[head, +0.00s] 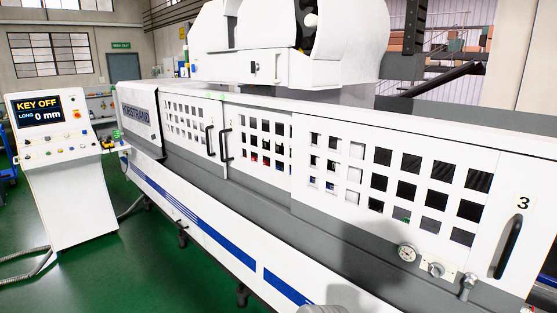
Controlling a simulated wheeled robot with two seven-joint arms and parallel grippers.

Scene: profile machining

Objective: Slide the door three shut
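Door three (400,205) is a white panel with rows of square windows on the right half of the long machine in the head view. A label with the number 3 (523,202) is near its right end. A black vertical handle (508,246) is just below the label. At the panel's left part, the windows show a second white surface close behind, so it seems to overlap a neighbouring panel. Neither of my grippers can be seen.
Two more black handles (225,145) are on the doors further left. A gauge (407,253) and fittings (437,268) sit low near door three. A control console (58,165) reading KEY OFF stands at left. Green floor (130,265) is free in front.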

